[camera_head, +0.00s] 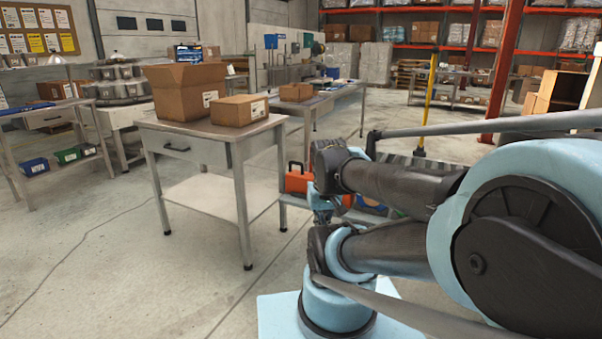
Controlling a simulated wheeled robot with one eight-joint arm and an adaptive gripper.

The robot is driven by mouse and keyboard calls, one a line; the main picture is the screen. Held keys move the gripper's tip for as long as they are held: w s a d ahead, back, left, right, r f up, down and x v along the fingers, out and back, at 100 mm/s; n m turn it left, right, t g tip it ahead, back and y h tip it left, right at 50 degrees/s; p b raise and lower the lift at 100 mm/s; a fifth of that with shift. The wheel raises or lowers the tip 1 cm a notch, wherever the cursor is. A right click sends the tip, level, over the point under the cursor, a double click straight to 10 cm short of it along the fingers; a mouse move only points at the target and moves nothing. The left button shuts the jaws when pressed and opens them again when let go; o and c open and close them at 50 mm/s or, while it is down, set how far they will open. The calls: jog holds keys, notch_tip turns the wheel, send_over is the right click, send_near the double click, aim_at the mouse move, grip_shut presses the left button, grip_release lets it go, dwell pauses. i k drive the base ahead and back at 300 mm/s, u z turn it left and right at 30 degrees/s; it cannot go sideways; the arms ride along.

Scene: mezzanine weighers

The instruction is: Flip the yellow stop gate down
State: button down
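A yellow bar (427,106), which looks like the stop gate, stands nearly upright right of centre, leaning slightly right at its top. Its lower end is close to a dark, ribbed strip that may be a roller conveyor (442,165), partly hidden by my arm. My arm fills the right side, with pale blue and dark links. The small dark and blue parts at its far end, near the picture's middle, may include my gripper (321,203). They are left of and nearer than the yellow bar, apart from it in the picture. The fingers cannot be made out.
A metal table (205,132) with an open carton (186,92) and a closed carton (239,110) stands left of my arm. An orange toolbox (298,179) sits low behind my arm. A red rack post (503,72) stands behind right. The left foreground floor is clear.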

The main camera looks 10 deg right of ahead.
aim_at(435, 50)
jog(key=z, duration=0.65)
jog(key=i, duration=0.85)
jog(key=z, duration=0.55)
